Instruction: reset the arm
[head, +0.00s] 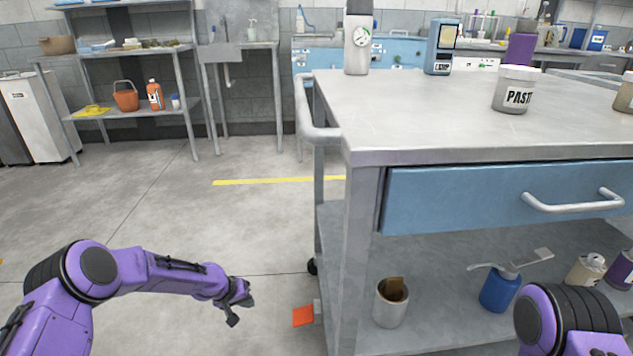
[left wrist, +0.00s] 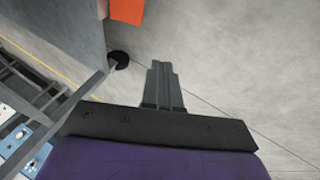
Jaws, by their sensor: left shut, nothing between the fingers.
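My left arm reaches in from the left in the head view. Its gripper (head: 238,298) hangs low over the floor, left of the steel cart (head: 345,157), apart from it and empty. In the left wrist view the fingers of my left gripper (left wrist: 163,75) are together with nothing between them. My right arm shows only as a purple link at the lower right of the head view; its gripper is out of frame.
A blue drawer (head: 480,195) with a handle faces me. A paste jar (head: 515,90) stands on the cart top; a blue pump bottle (head: 500,290) and an open can (head: 391,302) are on the lower shelf. An orange piece (head: 303,316) is beside the cart. Floor at left is clear.

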